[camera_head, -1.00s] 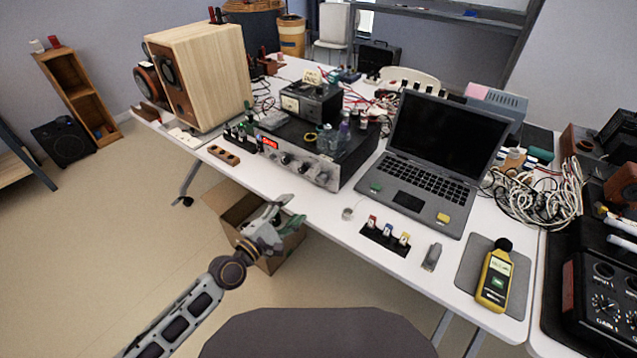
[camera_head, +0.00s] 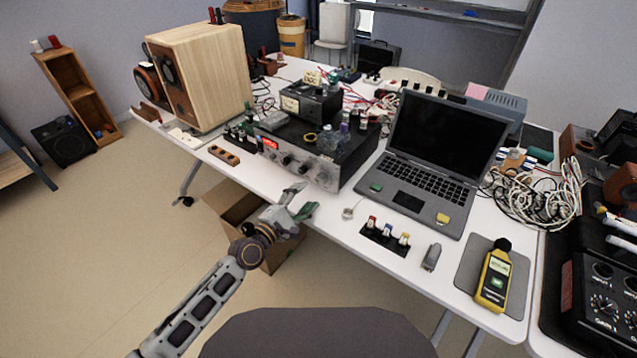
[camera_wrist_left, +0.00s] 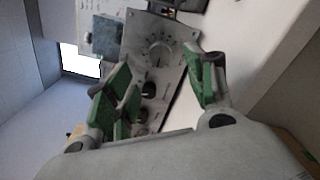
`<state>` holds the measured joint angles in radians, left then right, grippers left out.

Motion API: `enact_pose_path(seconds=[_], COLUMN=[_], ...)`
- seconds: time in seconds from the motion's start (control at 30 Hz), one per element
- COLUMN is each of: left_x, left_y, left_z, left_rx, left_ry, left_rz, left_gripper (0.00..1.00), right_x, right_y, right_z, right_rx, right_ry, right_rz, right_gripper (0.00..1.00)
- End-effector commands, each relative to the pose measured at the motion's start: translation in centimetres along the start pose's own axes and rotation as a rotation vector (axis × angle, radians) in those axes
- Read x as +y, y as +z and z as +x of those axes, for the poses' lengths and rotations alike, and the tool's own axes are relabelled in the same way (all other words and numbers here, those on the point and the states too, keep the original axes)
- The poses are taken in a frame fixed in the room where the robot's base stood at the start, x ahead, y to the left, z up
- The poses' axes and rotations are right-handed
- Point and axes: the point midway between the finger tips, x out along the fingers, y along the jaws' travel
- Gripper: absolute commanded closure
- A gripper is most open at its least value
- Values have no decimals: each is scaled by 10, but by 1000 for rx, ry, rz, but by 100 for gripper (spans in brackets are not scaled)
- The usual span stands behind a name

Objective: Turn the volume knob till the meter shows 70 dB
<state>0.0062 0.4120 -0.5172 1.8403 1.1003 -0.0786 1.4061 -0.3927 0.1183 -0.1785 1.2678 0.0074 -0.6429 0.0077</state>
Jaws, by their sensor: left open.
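The amplifier (camera_head: 345,158) stands near the table's front edge, with a lit red display at its left end. Its large silver volume knob (camera_wrist_left: 160,50) shows in the left wrist view on the front panel, with a dial around it.
A laptop (camera_head: 435,168) stands right of the amplifier and a wooden speaker (camera_head: 212,75) to its left. Small colored blocks on a black strip (camera_head: 383,240) lie near the front edge. An open cardboard box (camera_head: 232,203) is on the floor below my gripper.

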Motion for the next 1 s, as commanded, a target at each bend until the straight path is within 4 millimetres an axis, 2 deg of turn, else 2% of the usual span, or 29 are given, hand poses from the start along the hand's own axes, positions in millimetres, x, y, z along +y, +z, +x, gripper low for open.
enact_pose_path(seconds=[0.33,0.6,0.8,1.0], left_x=[1,0,0,0], left_y=[0,0,0,0], left_z=[37,63,75,79], left_rx=[0,0,0,0], left_ry=[1,1,0,0], left_rz=[0,-1,-1,0], left_gripper=[46,46,46,46], right_x=[-8,-7,-4,-2], right_y=[-1,-10,-13,-12], right_z=[1,-4,-6,-7], right_rx=[-4,1,4,0], right_ry=[-9,-9,-6,-3], right_rz=[7,5,2,-1], right_gripper=[25,25,25,25])
